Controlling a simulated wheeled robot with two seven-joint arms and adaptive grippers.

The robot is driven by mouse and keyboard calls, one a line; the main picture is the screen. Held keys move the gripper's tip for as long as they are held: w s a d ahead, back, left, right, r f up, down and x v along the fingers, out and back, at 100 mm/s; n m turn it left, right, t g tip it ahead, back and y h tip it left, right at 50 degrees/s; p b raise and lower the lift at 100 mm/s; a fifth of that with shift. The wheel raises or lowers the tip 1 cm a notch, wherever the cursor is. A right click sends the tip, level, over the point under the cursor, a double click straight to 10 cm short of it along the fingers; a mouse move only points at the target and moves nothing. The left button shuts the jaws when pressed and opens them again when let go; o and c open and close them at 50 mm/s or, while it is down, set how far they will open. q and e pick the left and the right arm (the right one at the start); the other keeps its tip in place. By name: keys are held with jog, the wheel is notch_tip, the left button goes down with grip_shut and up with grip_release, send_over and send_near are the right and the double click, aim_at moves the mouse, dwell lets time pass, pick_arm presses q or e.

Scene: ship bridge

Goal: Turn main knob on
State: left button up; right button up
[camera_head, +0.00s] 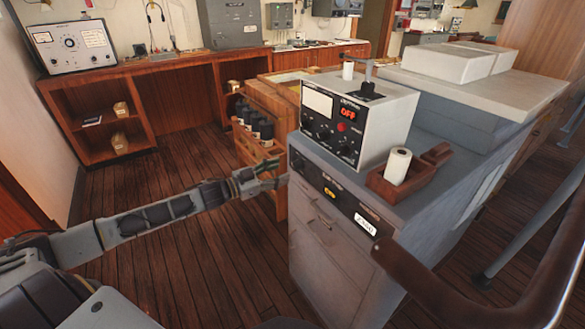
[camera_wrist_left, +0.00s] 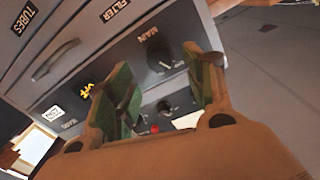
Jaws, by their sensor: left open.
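The main knob (camera_wrist_left: 160,60) is a dark round knob beside the label MAIN on the grey cabinet's panel in the left wrist view. My left gripper (camera_wrist_left: 163,88) is open, with its green-padded fingers apart and the knob between them in the picture. I cannot tell whether they touch it. In the head view my left gripper (camera_head: 273,175) is at the left end of the cabinet's upper front panel, small and partly blurred. A grey control box (camera_head: 359,118) with a lit OFF sign, dark knobs and a red button stands on the cabinet. My right gripper is not in view.
The grey cabinet (camera_head: 333,262) has drawers and labels. A wooden holder (camera_head: 424,168) with a white roll (camera_head: 397,166) sits on its top. A brown handrail (camera_head: 470,296) crosses the lower right. A wooden crate (camera_head: 262,158) with dark bottles stands behind my gripper. Floor to the left is clear.

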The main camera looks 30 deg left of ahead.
aim_at(293, 167)
pick_arm(q)
jog(key=shift+w+d, duration=0.2)
jog(key=shift+w, duration=0.1)
jog(key=shift+w+d, duration=0.15)
jog(key=shift+w, duration=0.15)
jog(key=shift+w+d, duration=0.35)
jog(key=shift+w, duration=0.15)
jog(key=shift+w+d, duration=0.4)
jog(key=shift+w, duration=0.15)
jog(key=shift+b+x, duration=0.3)
jog(key=shift+x, duration=0.45)
jog(key=shift+w+d, duration=0.1)
jog(key=shift+w, duration=0.05)
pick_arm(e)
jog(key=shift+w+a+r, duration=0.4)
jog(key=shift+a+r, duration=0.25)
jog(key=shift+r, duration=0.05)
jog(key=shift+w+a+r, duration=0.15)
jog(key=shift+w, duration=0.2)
